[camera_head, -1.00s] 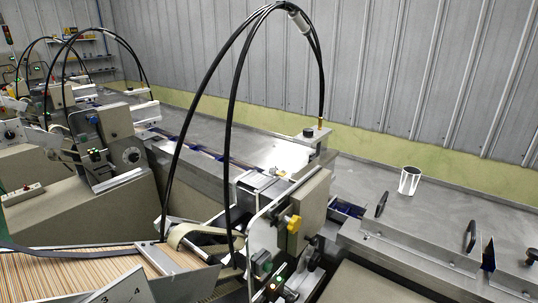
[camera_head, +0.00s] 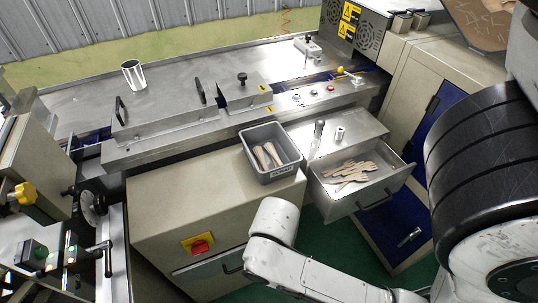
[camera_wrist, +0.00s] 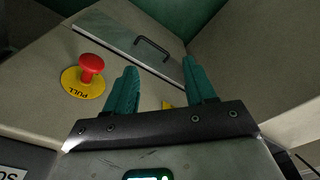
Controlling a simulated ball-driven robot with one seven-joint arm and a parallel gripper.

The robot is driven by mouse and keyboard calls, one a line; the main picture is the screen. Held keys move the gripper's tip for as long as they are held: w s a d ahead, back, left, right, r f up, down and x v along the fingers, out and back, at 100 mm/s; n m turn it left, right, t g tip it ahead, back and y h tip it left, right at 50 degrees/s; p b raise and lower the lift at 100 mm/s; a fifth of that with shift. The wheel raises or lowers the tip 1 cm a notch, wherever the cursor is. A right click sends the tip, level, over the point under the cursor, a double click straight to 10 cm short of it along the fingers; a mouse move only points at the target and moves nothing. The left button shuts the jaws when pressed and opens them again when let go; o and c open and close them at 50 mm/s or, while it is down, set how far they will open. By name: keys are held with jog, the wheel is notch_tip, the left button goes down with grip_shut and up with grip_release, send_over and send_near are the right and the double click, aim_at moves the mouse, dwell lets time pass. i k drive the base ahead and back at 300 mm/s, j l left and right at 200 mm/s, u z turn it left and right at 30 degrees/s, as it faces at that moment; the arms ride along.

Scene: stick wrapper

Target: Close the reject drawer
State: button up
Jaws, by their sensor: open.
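An open metal drawer (camera_head: 345,208) holding several pale wooden sticks (camera_head: 350,173) juts out at the right in the head view, with a dark bar handle (camera_head: 376,198) on its front. I take it to be the reject drawer; no label on it is readable. My gripper (camera_wrist: 160,78) shows in the wrist view, with two green fingers apart and nothing between them. It faces a beige cabinet with a red knob on a yellow plate and a different, shut-looking drawer front (camera_wrist: 128,42). The open drawer does not show in the wrist view.
A grey bin (camera_head: 271,173) with sticks stands on the beige cabinet (camera_head: 180,200), left of the open drawer. The red knob (camera_head: 200,247) protrudes from the cabinet front. A blue-panelled cabinet (camera_head: 440,110) stands to the right. Green floor shows below the drawer.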

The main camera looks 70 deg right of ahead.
aim_at(342, 183)
jog(key=k+j, duration=0.4)
jog(key=j, duration=0.2)
jog(key=k+j+z, duration=0.15)
jog(key=z, duration=0.2)
jog(key=k+j+z, duration=0.15)
jog(key=z, duration=0.25)
jog(key=k+j+z, duration=0.15)
jog(key=z, duration=0.75)
